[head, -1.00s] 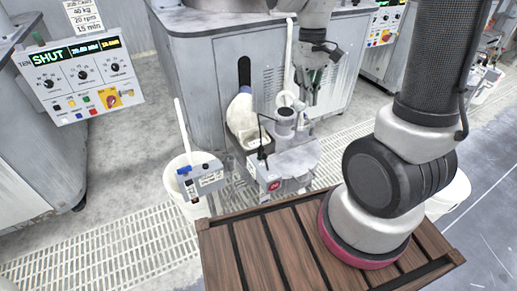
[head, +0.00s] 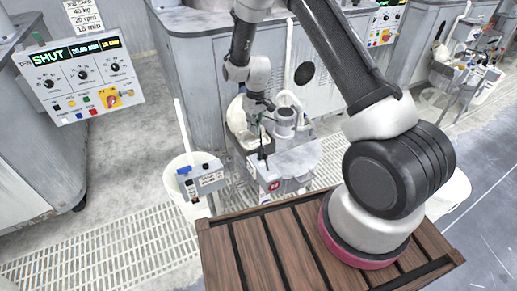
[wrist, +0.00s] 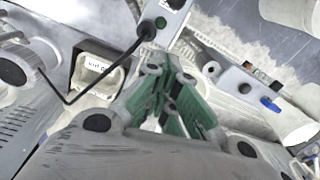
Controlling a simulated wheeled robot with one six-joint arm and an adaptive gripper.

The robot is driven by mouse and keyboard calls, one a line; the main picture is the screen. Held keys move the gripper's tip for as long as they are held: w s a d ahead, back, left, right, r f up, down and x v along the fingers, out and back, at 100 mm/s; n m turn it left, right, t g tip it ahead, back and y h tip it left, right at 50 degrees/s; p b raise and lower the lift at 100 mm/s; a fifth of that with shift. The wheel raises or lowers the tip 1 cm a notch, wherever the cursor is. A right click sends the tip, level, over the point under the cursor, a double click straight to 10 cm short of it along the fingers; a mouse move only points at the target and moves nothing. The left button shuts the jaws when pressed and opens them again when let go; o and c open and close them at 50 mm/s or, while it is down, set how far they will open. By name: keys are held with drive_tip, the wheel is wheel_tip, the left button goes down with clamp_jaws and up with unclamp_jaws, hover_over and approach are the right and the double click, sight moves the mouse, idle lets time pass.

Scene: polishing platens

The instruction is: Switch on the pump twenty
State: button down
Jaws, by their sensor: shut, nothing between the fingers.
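The pump (head: 283,165) stands on the floor grating in the middle of the head view, a grey body with a pale cylinder on top and a red round mark in front. I cannot read a number twenty on it. A small pale box with a round green button (wrist: 161,22) on a black cable shows at the top of the wrist view; I cannot tell whether it is the pump's switch. My gripper (head: 257,132) is over the pump's back left part in the head view. Its green fingers (wrist: 180,118) are shut and empty, apart from the green button.
A grey box with a blue lever (head: 203,178) sits at a white bucket (head: 180,205). A control panel reading SHUT (head: 80,75) is at the left. Grey machine cabinets (head: 190,80) stand behind. A slatted wooden deck (head: 240,245) lies in front.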

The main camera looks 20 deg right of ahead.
sight(266, 161)
drive_tip(key=f, duration=0.9)
drive_tip(key=shift+s+a+f, duration=0.15)
drive_tip(key=shift+a+f, duration=0.15)
drive_tip(key=shift+s+d+f, duration=0.15)
drive_tip(key=shift+s, duration=0.15)
drive_tip(key=shift+s+d+r, duration=0.2)
drive_tip(key=shift+s, duration=0.25)
drive_tip(key=shift+s+d+r, duration=0.2)
drive_tip(key=shift+s, duration=0.3)
drive_tip(key=shift+s+d+r, duration=0.2)
drive_tip(key=shift+s, duration=0.25)
drive_tip(key=shift+r, duration=0.1)
